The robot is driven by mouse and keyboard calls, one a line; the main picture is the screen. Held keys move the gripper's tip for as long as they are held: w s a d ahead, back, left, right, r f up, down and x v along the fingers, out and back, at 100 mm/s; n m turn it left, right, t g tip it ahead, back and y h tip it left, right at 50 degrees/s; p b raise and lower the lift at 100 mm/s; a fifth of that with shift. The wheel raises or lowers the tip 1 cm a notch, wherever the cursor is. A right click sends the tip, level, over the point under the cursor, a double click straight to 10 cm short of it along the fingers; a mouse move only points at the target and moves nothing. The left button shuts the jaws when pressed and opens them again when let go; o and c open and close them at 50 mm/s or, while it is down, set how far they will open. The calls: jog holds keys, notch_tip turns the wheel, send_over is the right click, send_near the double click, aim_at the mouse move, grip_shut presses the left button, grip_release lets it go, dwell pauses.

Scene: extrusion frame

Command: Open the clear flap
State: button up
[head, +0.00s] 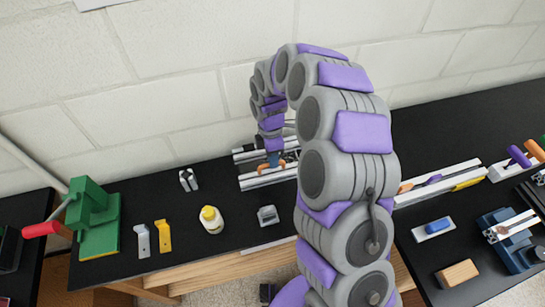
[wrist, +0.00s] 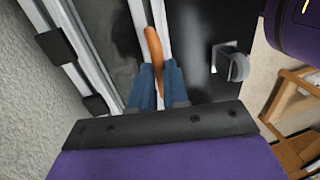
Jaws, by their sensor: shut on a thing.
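The pale extrusion frame (head: 262,181) lies on the black table, partly behind my arm. In the wrist view its light rails (wrist: 85,35) run lengthwise on the left. A dark, glossy see-through panel (wrist: 117,38) between the rails looks like the clear flap; its edges and angle are hard to make out. My gripper (wrist: 158,80) has blue fingers, closed around an orange curved handle (wrist: 153,44) beside a rail. In the head view my gripper (head: 272,147) is small and partly hidden at the frame. How the handle joins the flap is hidden.
A grey metal bracket (wrist: 232,64) stands right of my gripper. On the table are a yellow-capped bottle (head: 211,219), a yellow bracket (head: 163,236) and a green press (head: 93,215). More tools and a blue vise (head: 505,235) lie right. A block wall stands behind.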

jog(key=shift+w+r, duration=0.1)
grip_shut()
jog(key=w+r+g+p, duration=0.1)
jog(key=p, duration=0.1)
jog(key=shift+a+r+p, duration=0.15)
jog(key=shift+a+p, duration=0.05)
jog(key=shift+p, duration=0.1)
jog(key=shift+w+a+r+p, duration=0.1)
jog(key=shift+w+r+p, duration=0.35)
jog(key=shift+r, duration=0.1)
jog(key=shift+f, duration=0.1)
jog(key=shift+o, duration=1.8)
grip_release()
jog(key=shift+o, duration=1.4)
jog(key=shift+w+a+f, duration=0.1)
jog(key=shift+w+f, duration=0.05)
jog(key=shift+w, duration=0.05)
jog(key=shift+o, duration=0.5)
jog(key=shift+s, duration=0.15)
